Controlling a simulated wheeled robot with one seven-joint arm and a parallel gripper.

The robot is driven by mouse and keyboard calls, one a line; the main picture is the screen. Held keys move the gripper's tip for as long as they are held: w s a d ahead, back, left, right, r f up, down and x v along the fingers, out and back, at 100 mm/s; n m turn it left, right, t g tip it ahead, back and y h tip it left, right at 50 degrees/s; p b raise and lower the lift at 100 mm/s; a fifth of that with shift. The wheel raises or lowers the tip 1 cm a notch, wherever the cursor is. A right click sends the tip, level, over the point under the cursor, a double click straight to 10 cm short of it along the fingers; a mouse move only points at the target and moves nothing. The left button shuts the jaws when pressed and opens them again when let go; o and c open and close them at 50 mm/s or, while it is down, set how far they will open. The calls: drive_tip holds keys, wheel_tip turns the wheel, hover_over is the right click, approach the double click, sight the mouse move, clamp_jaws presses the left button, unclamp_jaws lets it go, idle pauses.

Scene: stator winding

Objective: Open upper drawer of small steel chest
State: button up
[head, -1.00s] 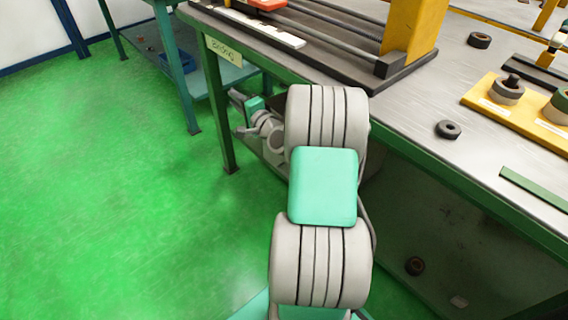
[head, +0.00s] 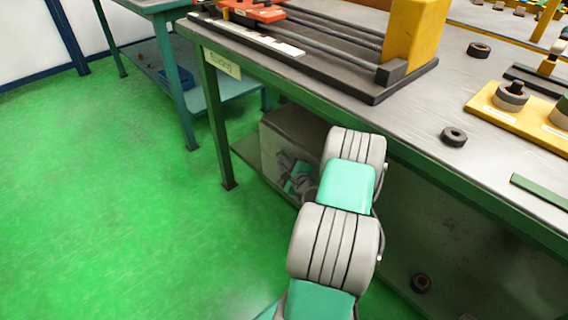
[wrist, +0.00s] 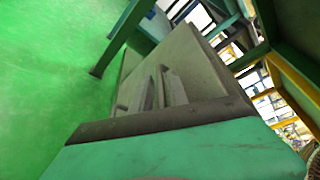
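The small steel chest (head: 274,142) is a grey-beige box under the near workbench in the head view. My arm reaches in beside it, and my gripper (head: 296,176) is low and close to its front, partly hidden by my own wrist. In the wrist view the chest (wrist: 195,52) fills the middle, tilted in the picture, with pale upright shapes before its face. I cannot tell drawer fronts or handles from my fingers there, nor whether they touch. The finger gap does not show clearly. No drawer is visibly pulled out.
Another teal table (head: 172,70) stands further back left. The green floor (head: 100,200) at left is clear.

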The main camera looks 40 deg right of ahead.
clamp_jaws()
idle(1.4)
